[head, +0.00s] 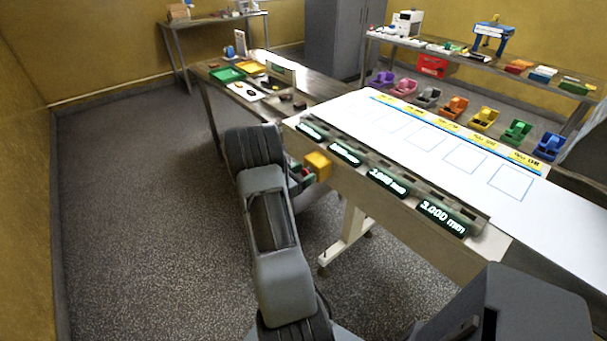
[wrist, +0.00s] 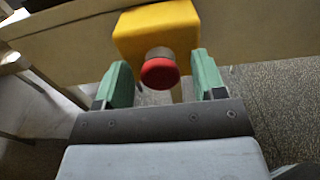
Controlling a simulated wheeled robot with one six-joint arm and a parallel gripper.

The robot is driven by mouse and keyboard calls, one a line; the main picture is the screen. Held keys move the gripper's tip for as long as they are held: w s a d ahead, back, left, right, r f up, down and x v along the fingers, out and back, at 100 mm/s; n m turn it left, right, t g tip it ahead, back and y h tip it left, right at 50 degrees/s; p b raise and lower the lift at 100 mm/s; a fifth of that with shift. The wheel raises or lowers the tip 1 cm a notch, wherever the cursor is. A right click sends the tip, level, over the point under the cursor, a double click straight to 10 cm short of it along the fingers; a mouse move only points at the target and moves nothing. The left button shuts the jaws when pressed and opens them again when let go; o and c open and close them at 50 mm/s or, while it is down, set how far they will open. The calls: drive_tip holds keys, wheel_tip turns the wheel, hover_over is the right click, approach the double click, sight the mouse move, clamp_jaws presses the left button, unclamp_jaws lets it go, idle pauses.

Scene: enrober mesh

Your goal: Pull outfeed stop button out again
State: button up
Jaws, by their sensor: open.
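The outfeed stop button shows in the wrist view as a red mushroom head (wrist: 160,72) on a short grey collar, standing out from a yellow box (wrist: 158,28). The yellow box also shows in the head view (head: 318,165), fixed at the left end of the white table's front edge. My gripper (wrist: 165,82) is open, with one green finger on the left of the red head and one on its right. Gaps show between the head and both fingers. In the head view my arm hides most of the gripper and the red head is hard to make out.
The white table (head: 400,135) carries a rail with several displays (head: 387,182) along its front edge. Several coloured holders stand along its far side. A brown bench (head: 320,88) with trays stands behind my arm. The floor (head: 130,200) to the left is clear.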

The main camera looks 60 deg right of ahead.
clamp_jaws()
drive_tip(key=shift+w+a+f+b, duration=0.1)
drive_tip(key=shift+w+a+b, duration=0.15)
drive_tip(key=shift+a, duration=0.3)
unclamp_jaws()
drive_tip(key=shift+a, duration=0.1)
drive_tip(key=b+v, duration=0.1)
drive_tip(key=v, duration=1.3)
idle(0.5)
